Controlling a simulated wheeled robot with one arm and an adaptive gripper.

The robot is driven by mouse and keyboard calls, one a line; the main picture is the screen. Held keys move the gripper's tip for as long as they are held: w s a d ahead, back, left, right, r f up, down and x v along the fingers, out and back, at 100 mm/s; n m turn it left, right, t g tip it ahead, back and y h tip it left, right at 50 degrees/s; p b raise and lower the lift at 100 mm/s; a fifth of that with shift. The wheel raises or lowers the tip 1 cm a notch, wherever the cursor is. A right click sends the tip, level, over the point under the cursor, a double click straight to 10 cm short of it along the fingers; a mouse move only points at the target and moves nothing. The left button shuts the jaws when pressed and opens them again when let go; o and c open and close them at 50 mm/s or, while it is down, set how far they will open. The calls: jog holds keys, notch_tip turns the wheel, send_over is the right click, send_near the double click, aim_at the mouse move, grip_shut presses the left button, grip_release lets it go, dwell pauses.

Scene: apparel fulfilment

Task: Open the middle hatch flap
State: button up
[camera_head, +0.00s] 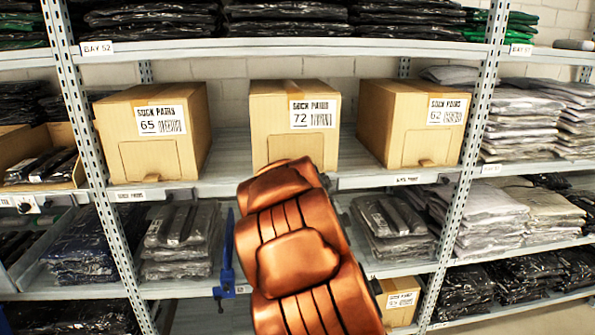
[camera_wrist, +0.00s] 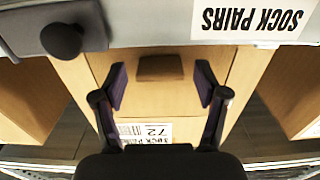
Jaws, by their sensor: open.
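The middle carton (camera_head: 268,115), labelled "SOCK PAIRS 72", stands on the middle shelf. The outline of its hatch flap (camera_head: 316,147) shows below the label, with the lower part hidden behind my copper-coloured arm. The flap looks closed. In the wrist view, which is upside down, the carton's front fills the middle, with the "72" label (camera_wrist: 145,132) at the bottom. A small brown tab (camera_wrist: 160,68) shows on the carton front. My gripper (camera_wrist: 160,78) is open, with one dark finger on each side of the tab and nothing held. Contact cannot be told.
Carton 65 (camera_head: 160,98) stands to the left and carton 62 (camera_head: 400,105) to the right, with gaps between. The shelf edge (camera_head: 215,188) runs below the cartons. Metal uprights (camera_head: 88,130) flank the bay. Bagged clothes (camera_head: 180,240) lie on the shelf below.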

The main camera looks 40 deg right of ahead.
jog(key=shift+w+d, duration=0.15)
jog(key=shift+w, duration=0.1)
grip_shut()
dwell(0.6)
